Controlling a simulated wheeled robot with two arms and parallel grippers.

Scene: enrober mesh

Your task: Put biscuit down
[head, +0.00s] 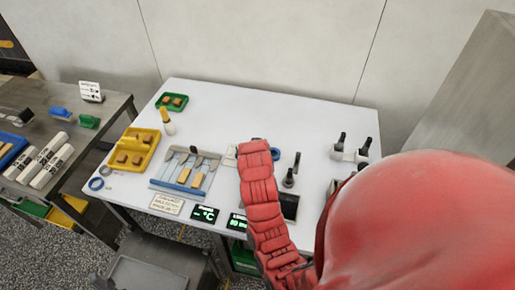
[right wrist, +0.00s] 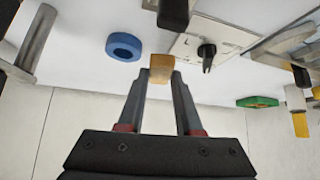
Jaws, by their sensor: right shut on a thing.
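My right gripper (right wrist: 160,80) is shut on a small golden-brown biscuit (right wrist: 161,68), held between its fingertips in the right wrist view. I cannot tell whether the biscuit touches anything below it. In the head view my red right arm reaches over the white table (head: 320,115) and hides the gripper and the held biscuit. A grey-blue tray (head: 157,181) with tan bars and dark-ended tools lies left of the arm. A yellow tray (head: 151,137) and a green tray (head: 163,99) hold brown biscuits farther left. My left gripper is not in view.
A blue ring (right wrist: 123,46) lies close to the held biscuit, with a white plate bearing a black knob (right wrist: 207,52) beside it. Dark-handled tools (head: 290,178) and a white holder (head: 349,154) stand right of my arm. The table's back middle is clear.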

